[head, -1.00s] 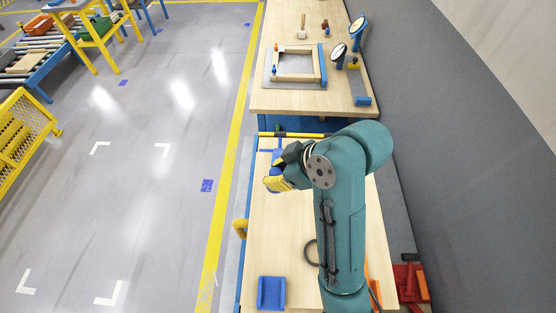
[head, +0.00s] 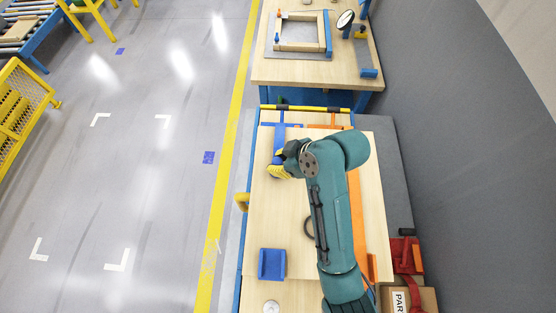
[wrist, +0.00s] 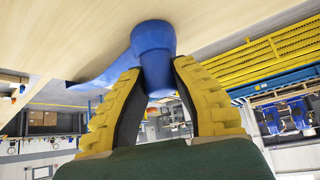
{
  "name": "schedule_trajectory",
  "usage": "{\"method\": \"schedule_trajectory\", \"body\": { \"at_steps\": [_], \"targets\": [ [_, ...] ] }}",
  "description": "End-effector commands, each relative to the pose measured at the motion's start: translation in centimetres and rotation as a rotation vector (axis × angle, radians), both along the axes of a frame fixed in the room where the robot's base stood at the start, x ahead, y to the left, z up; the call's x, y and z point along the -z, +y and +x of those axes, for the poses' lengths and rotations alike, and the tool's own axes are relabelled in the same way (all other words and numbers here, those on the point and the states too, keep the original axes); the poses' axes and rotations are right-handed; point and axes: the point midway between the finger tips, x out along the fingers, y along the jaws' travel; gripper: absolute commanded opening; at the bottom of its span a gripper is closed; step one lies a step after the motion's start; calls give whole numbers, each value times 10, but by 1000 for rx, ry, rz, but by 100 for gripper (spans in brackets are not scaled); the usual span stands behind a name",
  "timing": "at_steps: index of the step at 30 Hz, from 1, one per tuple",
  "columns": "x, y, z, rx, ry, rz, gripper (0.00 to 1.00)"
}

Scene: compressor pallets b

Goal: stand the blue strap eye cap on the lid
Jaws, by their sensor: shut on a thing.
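The blue strap eye cap (wrist: 153,55) is gripped between the two yellow ribbed fingers of my gripper (wrist: 155,85) in the wrist view. Its rounded end is against or very near the pale wooden lid (wrist: 60,35); I cannot tell if they touch. A flat blue piece (wrist: 100,78) runs left from behind the cap; whether it is joined to the cap is unclear. In the head view my gripper (head: 280,172) is over the left far part of the lid (head: 275,215), and the wrist mostly hides the cap.
A blue open holder (head: 272,264) and a white round piece (head: 271,306) are at the near end. A dark ring (head: 308,227) lies partly behind my arm. A yellow-black bar (head: 305,108) crosses the far end, before another bench (head: 300,70). The lid's middle left is clear.

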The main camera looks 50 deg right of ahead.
Motion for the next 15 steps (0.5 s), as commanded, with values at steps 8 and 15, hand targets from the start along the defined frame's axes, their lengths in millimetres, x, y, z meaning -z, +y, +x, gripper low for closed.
{"method": "schedule_trajectory", "body": {
  "at_steps": [8, 15],
  "targets": [
    [1, 0, 0, 0, 1, 1, 47],
    [-6, -1, -3, 1, 0, 0, 47]
  ]
}}
